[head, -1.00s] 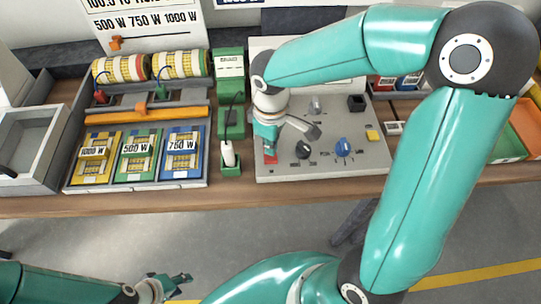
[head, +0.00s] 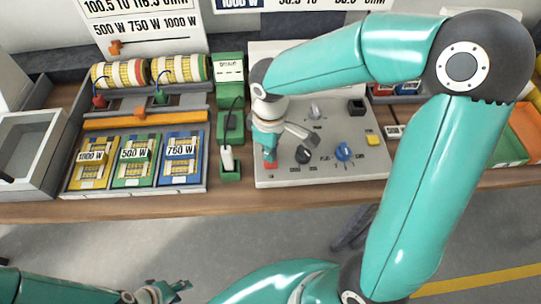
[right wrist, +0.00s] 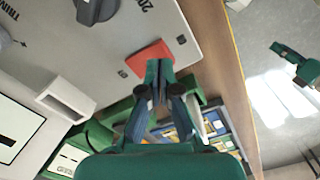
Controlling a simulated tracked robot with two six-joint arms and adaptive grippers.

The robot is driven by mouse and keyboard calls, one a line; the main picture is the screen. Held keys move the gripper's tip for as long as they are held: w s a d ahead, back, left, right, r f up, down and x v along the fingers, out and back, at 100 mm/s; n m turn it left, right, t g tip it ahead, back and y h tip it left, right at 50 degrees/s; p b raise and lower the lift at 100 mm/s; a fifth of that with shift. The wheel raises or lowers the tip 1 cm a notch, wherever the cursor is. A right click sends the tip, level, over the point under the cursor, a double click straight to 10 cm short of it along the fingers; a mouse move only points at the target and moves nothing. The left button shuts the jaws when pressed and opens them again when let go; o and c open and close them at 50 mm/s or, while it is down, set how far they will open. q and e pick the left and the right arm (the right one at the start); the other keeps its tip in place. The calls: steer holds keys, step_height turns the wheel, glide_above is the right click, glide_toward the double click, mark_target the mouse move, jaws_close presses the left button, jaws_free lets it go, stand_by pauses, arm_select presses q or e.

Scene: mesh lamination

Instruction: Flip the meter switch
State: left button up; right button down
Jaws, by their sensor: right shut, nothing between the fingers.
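The red meter switch (head: 271,165) sits at the front left corner of the light grey panel (head: 325,174). In the right wrist view the red switch (right wrist: 146,55) shows as a flat red rocker beside printed marks. My right gripper (head: 269,157) is shut and empty, pointing down at the switch. Its fingertips (right wrist: 160,67) overlap the switch's edge in the right wrist view; I cannot tell whether they touch it. My left gripper (head: 180,287) hangs low in front of the bench, away from the panel; its jaw opening is unclear.
A green stand with a white probe (head: 228,159) is just left. Further left is a tray of wattage-marked mesh cards (head: 134,184).

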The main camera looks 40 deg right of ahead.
steer(key=shift+f+b, duration=1)
steer(key=shift+f, duration=0.15)
stand_by(0.9)
steer(key=shift+r, duration=0.15)
steer(key=shift+r+p, duration=2.85)
steer(key=shift+r, duration=0.6)
steer(key=shift+f, duration=0.1)
